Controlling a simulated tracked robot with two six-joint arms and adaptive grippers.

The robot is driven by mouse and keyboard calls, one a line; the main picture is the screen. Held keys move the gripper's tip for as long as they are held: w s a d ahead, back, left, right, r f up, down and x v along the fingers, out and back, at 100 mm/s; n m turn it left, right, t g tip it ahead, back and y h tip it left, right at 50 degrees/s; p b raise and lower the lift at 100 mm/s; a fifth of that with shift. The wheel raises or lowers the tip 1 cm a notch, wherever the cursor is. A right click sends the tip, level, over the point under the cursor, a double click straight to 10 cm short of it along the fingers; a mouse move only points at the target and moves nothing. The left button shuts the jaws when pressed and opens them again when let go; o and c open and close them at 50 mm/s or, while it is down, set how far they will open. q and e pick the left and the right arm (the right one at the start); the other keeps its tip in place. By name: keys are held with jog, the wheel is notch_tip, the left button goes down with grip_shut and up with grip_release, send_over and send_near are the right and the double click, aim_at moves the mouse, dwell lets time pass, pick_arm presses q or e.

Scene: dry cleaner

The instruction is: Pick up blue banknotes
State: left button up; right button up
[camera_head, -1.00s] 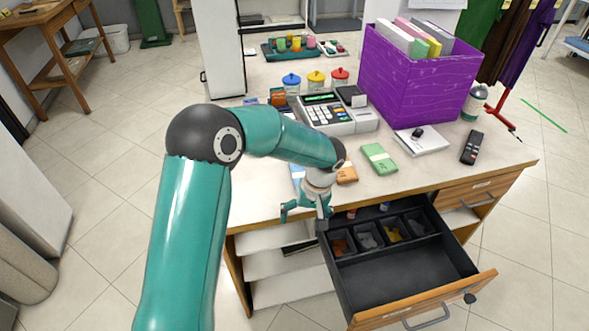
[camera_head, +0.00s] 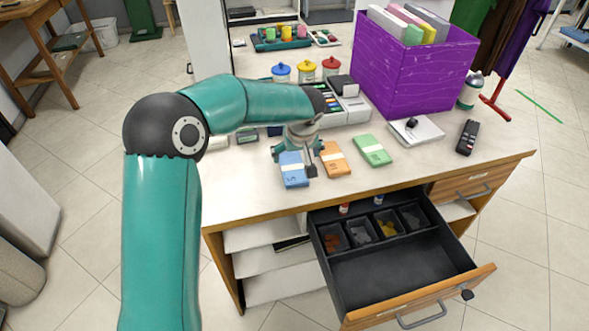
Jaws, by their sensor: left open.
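The blue banknotes (camera_head: 293,170) lie as a banded bundle on the counter, left of the orange banknotes (camera_head: 334,159) and green banknotes (camera_head: 372,150). My left gripper (camera_head: 296,161) is open just over the blue bundle, with one finger at its upper left and the other by its right side, between blue and orange. I cannot tell whether the fingers touch the bundle. My right gripper is not in view.
The cash drawer (camera_head: 400,290) stands open below the counter front, with coins in its small compartments. The cash register (camera_head: 345,108) is behind my gripper.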

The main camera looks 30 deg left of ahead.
aim_at(293, 167)
pick_arm(q)
jog(key=x, duration=0.5)
jog(key=shift+s+f+p, duration=0.2)
jog(key=shift+s+p, duration=0.15)
jog(key=shift+s, duration=0.05)
jog(key=shift+w+a+f, duration=0.1)
jog(key=shift+w+f, duration=0.05)
jog(key=shift+f, duration=0.25)
jog(key=c, duration=1.3)
jog(key=shift+o, duration=0.2)
jog(key=shift+r, duration=0.2)
